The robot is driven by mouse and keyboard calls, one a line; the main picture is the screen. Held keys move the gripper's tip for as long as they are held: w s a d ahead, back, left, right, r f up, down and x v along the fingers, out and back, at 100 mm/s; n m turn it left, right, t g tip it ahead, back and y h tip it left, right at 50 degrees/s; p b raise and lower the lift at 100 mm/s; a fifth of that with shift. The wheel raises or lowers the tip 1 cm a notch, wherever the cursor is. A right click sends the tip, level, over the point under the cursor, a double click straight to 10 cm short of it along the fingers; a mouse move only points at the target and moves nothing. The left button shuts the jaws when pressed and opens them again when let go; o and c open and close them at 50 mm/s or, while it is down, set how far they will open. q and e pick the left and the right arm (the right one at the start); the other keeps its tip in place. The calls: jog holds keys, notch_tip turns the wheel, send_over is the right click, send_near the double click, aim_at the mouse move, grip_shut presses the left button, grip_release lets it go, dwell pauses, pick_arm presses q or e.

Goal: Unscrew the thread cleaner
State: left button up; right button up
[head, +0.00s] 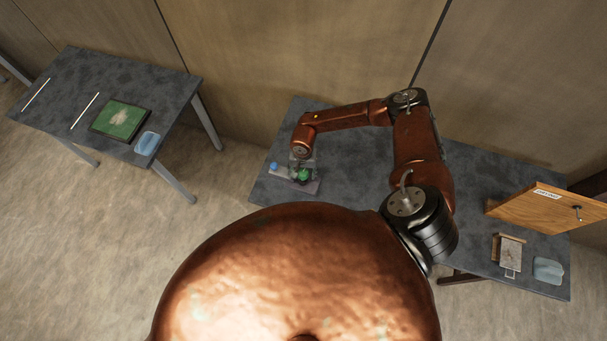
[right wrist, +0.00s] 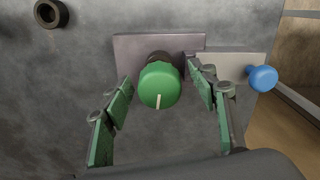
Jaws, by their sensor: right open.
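A round green knob (right wrist: 160,84) with a white line on its face is mounted through a dark collar on a purplish-grey plate (right wrist: 128,48). It also shows small in the head view (head: 304,175). Which part is the thread cleaner cannot be told for sure; the green knob is between my fingers. My right gripper (right wrist: 163,98) is open, with one green-padded finger on each side of the knob and gaps visible. In the head view the right gripper (head: 303,160) hangs over the plate at the table's left end. My left gripper is not in view.
A blue knob (right wrist: 263,78) on a pale plate (right wrist: 233,66) stands right beside the green one. A dark ring (right wrist: 51,13) lies on the table (head: 352,170). A wooden panel (head: 545,208) stands at the right end. Another table (head: 75,75) holds a green board (head: 119,119).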

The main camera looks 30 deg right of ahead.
jog(key=shift+r+p, duration=1.45)
jog(key=shift+r, duration=1.4)
jog(key=shift+s+f, duration=0.1)
